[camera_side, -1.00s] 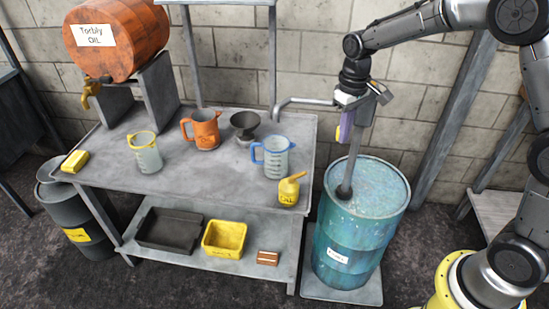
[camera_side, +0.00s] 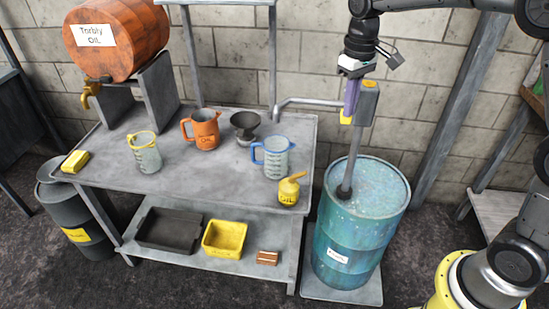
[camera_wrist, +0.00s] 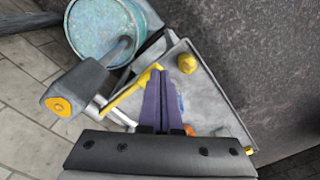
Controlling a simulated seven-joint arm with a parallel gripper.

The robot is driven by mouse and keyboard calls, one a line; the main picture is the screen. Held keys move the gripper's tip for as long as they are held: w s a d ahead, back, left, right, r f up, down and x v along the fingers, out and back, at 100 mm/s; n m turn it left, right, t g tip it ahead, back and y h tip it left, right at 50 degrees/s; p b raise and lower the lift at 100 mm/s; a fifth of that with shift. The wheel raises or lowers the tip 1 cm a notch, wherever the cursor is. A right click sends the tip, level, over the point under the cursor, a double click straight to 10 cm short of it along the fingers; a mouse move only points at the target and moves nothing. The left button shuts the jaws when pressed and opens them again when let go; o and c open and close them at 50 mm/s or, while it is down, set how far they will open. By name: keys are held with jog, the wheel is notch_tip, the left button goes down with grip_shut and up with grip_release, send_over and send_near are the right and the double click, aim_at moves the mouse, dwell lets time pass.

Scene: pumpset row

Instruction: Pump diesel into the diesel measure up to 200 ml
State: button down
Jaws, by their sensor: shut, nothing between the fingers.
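My gripper (camera_side: 348,114) is shut and empty, pointing down beside the left side of the grey pump head (camera_side: 368,92). Its purple fingers also show in the wrist view (camera_wrist: 159,75), next to a yellow bar (camera_wrist: 125,92), apparently the pump handle; contact is unclear. The pump stands in the blue drum (camera_side: 350,230), whose label is too small to read. Its grey spout (camera_side: 305,102) reaches left over the table's back right. The clear measure with a blue handle (camera_side: 277,158) stands upright at the table's right, in front of the spout. I cannot make out its liquid level.
A yellow oil can (camera_side: 289,190) stands near the table's front right corner. An orange jug (camera_side: 205,130), a dark funnel (camera_side: 245,126) and a yellow-rimmed measure (camera_side: 146,153) stand on the table (camera_side: 110,168). A wooden oil barrel (camera_side: 125,55) is at back left.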

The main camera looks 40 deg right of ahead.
notch_tip(320, 180, down, 8)
jog(key=shift+w+d+r, duration=0.1)
dwell(0.6)
jog(key=shift+f, duration=0.2)
notch_tip(320, 180, up, 8)
send_over(346, 124)
jog(key=shift+d+r, duration=0.15)
dwell(0.5)
dwell(0.4)
